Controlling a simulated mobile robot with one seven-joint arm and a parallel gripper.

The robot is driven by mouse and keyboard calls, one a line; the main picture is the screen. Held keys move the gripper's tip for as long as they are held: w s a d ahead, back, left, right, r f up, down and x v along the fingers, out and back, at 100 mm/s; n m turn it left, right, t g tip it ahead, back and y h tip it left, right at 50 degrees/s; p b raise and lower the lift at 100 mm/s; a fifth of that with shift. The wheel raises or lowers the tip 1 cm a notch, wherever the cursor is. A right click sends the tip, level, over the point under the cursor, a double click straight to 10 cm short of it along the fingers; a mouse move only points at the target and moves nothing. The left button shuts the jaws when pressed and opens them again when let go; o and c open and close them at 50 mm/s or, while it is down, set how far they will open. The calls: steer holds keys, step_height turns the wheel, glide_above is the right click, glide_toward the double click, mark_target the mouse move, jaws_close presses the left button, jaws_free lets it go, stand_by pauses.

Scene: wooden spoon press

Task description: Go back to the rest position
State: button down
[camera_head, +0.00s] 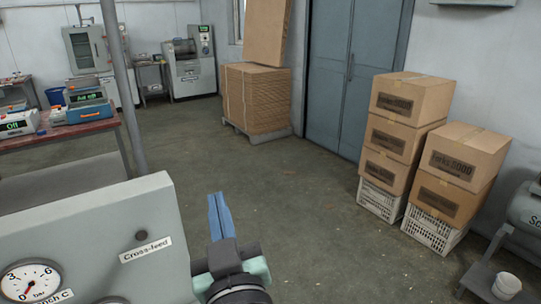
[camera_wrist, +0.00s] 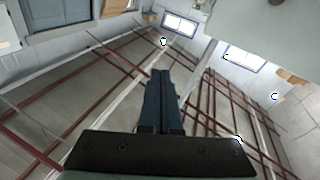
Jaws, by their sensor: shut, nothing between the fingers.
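My gripper (camera_head: 219,216) shows at the lower middle of the head view, with its two blue fingers pressed together and pointing up and away over the floor. It holds nothing. In the wrist view my gripper (camera_wrist: 158,75) is also shut, its dark blue fingers side by side. It points towards the ceiling and upper walls there. A grey panel (camera_head: 120,222) labelled "Cross-feed", with a round gauge (camera_head: 30,281), stands just left of my gripper in the head view. I cannot tell the gap between them.
Stacked cardboard boxes (camera_head: 410,95) on white crates stand at the right. A pallet of cardboard (camera_head: 257,97) is by the blue doors (camera_head: 350,65). A red-topped bench (camera_head: 70,132) with devices stands at the left. The middle floor (camera_head: 280,180) is clear.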

steer(key=s+d+r+m+t+h, duration=0.1)
steer(key=s+d+r+t+h, duration=0.1)
steer(key=r, duration=0.8)
steer(key=s+d+r+m+t+h+p, duration=0.1)
steer(key=s+d+r+m+t+h, duration=0.1)
steer(key=s+r, duration=0.3)
steer(key=s+d+r+m+t+h, duration=0.1)
steer(key=s+d+r+m+t, duration=0.1)
steer(key=r, duration=1.2)
steer(key=shift+s+d+r+t+h+p, duration=0.35)
steer(key=shift+s+d+t, duration=0.35)
steer(key=shift+s+t, duration=0.5)
steer(key=c, duration=1.5)
jaws_free()
steer(key=shift+c, duration=0.2)
